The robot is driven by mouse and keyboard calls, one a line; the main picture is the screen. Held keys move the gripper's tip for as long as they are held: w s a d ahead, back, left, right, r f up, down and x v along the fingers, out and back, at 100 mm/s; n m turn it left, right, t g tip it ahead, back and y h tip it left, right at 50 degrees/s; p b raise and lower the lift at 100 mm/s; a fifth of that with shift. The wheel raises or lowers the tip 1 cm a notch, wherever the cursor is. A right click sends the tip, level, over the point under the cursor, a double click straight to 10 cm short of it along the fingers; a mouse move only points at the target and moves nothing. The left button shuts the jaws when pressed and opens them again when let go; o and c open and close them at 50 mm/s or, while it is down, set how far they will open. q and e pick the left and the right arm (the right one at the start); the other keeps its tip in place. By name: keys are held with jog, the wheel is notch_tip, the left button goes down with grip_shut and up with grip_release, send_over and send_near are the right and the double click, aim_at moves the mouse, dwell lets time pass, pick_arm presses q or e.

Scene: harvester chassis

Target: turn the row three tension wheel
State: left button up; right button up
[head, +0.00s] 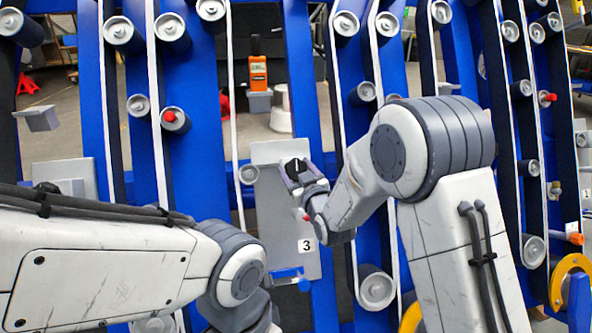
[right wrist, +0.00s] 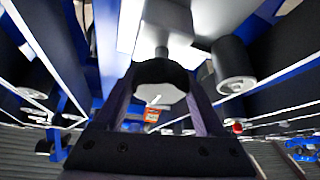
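The row three plate (head: 268,215) is a grey metal panel marked "3" in the middle of the head view. A black tension wheel (head: 295,168) sits on its upper part, mostly covered by my right gripper (head: 293,172). In the right wrist view the dark wheel (right wrist: 160,73) lies between the two fingers of the right gripper (right wrist: 161,82). The fingers appear to touch it on both sides, with its grey shaft (right wrist: 161,52) just beyond. My left arm reaches in at the lower left, and its gripper is out of sight.
Blue uprights (head: 299,70) carry white belts over grey rollers (head: 347,23) on both sides of the plate. A blue-ended handle (head: 290,275) shows at the plate's lower end. A roller (right wrist: 233,65) is close to the right finger.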

jog(key=shift+c, duration=1.4)
jog(key=shift+m+h, duration=0.3)
jog(key=shift+m, duration=0.2)
jog(key=m+h+b, duration=0.1)
jog(key=m, duration=0.1)
jog(key=shift+a+m+t, duration=0.1)
jog(key=shift+m+t, duration=0.2)
jog(key=shift+t, duration=0.1)
jog(key=m+h, duration=0.2)
jog(key=m, duration=0.1)
jog(key=shift+m+b, duration=0.3)
jog(key=m+h, duration=0.2)
jog(key=m, duration=0.1)
jog(key=shift+m+h+p, duration=0.3)
jog(key=shift+m+g+h+p, duration=0.4)
jog(key=shift+m+h, duration=0.2)
jog(key=shift+m, duration=0.65)
jog(key=shift+m+g+h+p, duration=0.3)
jog(key=shift+m+h+p, duration=0.25)
jog(key=shift+m, duration=0.7)
jog(key=shift+m+h, duration=0.25)
jog(key=shift+m, duration=0.05)
